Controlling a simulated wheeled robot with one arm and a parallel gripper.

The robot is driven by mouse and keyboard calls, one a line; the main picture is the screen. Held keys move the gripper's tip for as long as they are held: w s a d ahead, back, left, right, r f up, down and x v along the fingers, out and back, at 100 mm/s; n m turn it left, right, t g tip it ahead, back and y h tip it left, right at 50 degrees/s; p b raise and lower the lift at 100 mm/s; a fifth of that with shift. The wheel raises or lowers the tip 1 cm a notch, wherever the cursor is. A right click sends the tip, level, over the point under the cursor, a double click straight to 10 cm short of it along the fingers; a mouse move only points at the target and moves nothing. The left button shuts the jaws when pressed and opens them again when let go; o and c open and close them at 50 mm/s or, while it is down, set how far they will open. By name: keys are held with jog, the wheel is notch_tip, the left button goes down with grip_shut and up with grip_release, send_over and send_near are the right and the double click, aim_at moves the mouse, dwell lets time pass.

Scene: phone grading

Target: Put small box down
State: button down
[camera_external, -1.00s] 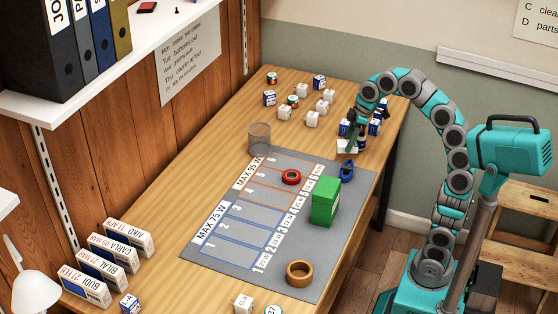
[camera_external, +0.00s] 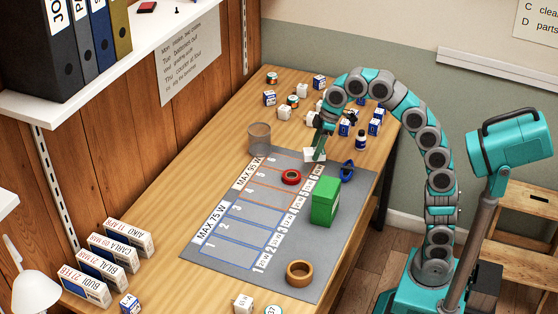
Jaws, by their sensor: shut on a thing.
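My gripper (camera_external: 319,145) is shut on a small white box (camera_external: 313,155). The box is at the far edge of the grey mat (camera_external: 225,250), near the label strip's far end. The fingers partly hide it. Whether it touches the surface or hangs just above it, I cannot tell.
Several small boxes lie beyond.

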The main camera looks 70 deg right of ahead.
jog(key=w+a+n, duration=0.1)
jog(key=w+a, duration=0.2)
jog(key=a, duration=0.5)
jog(key=w+a+n, duration=0.1)
jog(key=w+a, duration=0.2)
jog(key=a, duration=0.4)
jog(key=n+p, duration=0.1)
send_over(262, 223)
jog(key=d, duration=0.1)
jog(key=shift+s+d+f+g+y, duration=0.1)
jog(key=shift+s+f+g+y, duration=0.25)
jog(key=shift+f, duration=0.3)
jog(key=shift+a+f, duration=0.15)
jog(key=shift+a, duration=0.15)
jog(key=shift+d+f, duration=0.1)
jog(key=shift+f, duration=2.3)
jog(key=shift+f, duration=0.2)
jog(key=shift+c, duration=1.2)
grip_release()
jog(key=shift+r, duration=0.2)
jog(key=v, duration=0.7)
jog(key=shift+r+p, duration=0.25)
jog(key=shift+p, duration=0.05)
